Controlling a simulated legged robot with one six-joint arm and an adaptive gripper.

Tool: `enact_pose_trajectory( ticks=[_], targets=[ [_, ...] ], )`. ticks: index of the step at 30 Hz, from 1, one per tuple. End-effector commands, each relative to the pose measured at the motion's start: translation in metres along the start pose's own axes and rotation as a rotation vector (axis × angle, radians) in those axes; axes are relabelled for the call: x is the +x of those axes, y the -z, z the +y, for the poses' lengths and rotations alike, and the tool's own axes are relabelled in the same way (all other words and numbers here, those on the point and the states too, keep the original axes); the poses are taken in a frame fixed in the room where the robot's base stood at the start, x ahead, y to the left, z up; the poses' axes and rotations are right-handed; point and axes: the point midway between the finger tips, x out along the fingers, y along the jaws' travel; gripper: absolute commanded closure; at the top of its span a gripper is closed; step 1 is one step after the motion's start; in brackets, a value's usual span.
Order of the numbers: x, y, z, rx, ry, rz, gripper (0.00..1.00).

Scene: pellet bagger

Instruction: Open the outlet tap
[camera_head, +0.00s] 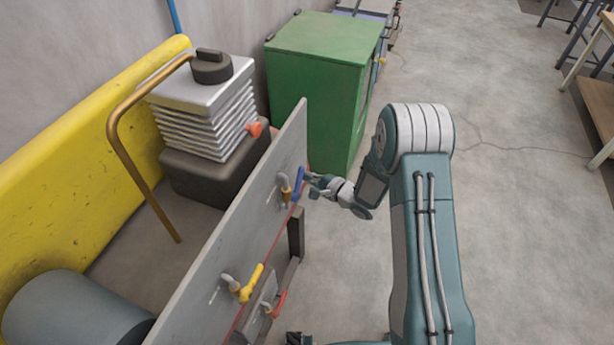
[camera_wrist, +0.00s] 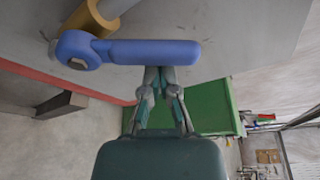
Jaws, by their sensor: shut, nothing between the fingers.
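A grey panel (camera_head: 215,235) carries several small taps with coloured levers. A tap with a blue lever (camera_head: 298,184) on a brass body (camera_head: 285,190) is at the panel's far end; in the wrist view the blue lever (camera_wrist: 150,52) lies sideways across the top. A yellow-levered tap (camera_head: 250,284) and a red lever (camera_head: 279,304) are nearer. No label shows which is the outlet tap. My gripper (camera_head: 312,182) is shut and empty at the blue lever. In the wrist view its fingertips (camera_wrist: 160,76) meet the lever's lower edge; I cannot tell whether they touch it.
A green cabinet (camera_head: 315,85) stands beyond the panel. Behind the panel are a ribbed grey machine (camera_head: 205,105) with an orange knob (camera_head: 253,130), a bent brass pipe (camera_head: 135,165) and a yellow barrier (camera_head: 60,160).

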Motion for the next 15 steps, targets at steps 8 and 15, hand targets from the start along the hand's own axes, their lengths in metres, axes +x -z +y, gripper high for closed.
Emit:
enact_pose_trajectory(
  ticks=[8, 15],
  targets=[
    [-0.002, -0.008, -0.002, -0.111, 0.039, -0.002, 1.0],
    [-0.006, -0.019, -0.003, -0.279, 0.098, -0.001, 1.0]
  ],
)
